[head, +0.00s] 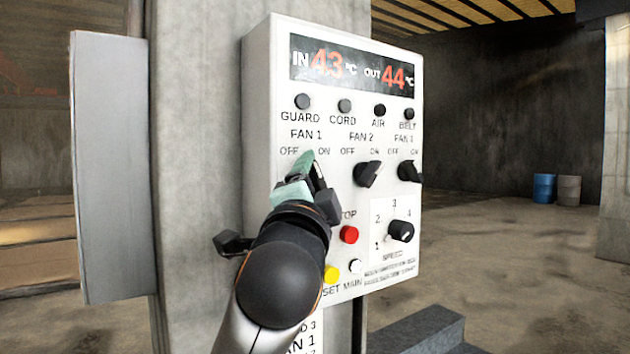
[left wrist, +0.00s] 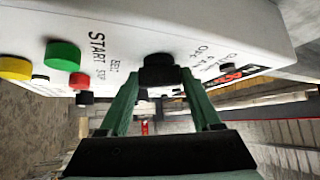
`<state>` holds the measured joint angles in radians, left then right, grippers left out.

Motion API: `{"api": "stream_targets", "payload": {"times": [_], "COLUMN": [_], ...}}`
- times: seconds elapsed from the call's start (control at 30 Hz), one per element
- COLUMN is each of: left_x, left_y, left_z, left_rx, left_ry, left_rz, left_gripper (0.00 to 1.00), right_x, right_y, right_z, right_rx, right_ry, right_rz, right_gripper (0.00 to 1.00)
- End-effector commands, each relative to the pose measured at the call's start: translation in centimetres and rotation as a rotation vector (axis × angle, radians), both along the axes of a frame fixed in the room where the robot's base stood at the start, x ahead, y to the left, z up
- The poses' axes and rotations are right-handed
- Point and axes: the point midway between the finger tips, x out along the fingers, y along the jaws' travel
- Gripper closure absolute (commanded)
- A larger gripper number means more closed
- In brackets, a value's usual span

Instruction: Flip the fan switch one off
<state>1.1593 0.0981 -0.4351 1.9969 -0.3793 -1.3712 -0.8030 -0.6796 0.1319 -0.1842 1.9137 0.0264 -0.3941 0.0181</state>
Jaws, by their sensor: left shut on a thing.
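The white control box (head: 262,120) is mounted on a concrete pillar, with a FAN 1 switch between OFF and ON labels. My left gripper (head: 306,172), with green fingers, is at the FAN 1 position and covers most of that switch. In the left wrist view, the black FAN 1 knob (left wrist: 158,70) sits between the fingertips of my left gripper (left wrist: 158,82), which is shut on it. I cannot tell which way the knob points. My right gripper is not in view.
The FAN 2 knob (head: 367,174) and another fan knob (head: 409,171) are to the right. Below are a red button (head: 349,234), a yellow button (head: 331,273) and a speed dial (head: 401,231). A grey panel (head: 112,165) stands out at left. Barrels stand far right.

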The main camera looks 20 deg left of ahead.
Motion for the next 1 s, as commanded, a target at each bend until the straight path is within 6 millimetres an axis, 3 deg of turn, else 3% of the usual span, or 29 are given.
{"api": "stream_targets", "payload": {"times": [0.07, 0.4, 0.53, 0.8, 1.0], "left_x": [0.0, 0.0, 0.0, 0.1, 0.1], "left_y": [0.0, 0.0, -0.1, -0.1, -0.1], "left_z": [0.0, 0.0, -0.2, -0.7, -0.3], "left_rx": [0.000, 0.000, -0.008, -0.124, -0.161], "left_ry": [0.000, -0.001, -0.010, -0.157, -0.207], "left_rz": [0.000, -0.001, -0.001, -0.001, -0.002], "left_gripper": [0.51, 0.89, 0.91, 0.91, 0.91], "right_x": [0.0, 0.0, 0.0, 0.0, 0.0], "right_y": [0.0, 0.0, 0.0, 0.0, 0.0], "right_z": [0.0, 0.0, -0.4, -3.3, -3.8], "right_rx": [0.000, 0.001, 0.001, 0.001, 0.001], "right_ry": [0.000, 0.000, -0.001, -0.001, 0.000], "right_rz": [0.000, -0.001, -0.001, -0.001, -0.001], "right_gripper": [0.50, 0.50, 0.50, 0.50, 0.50]}}
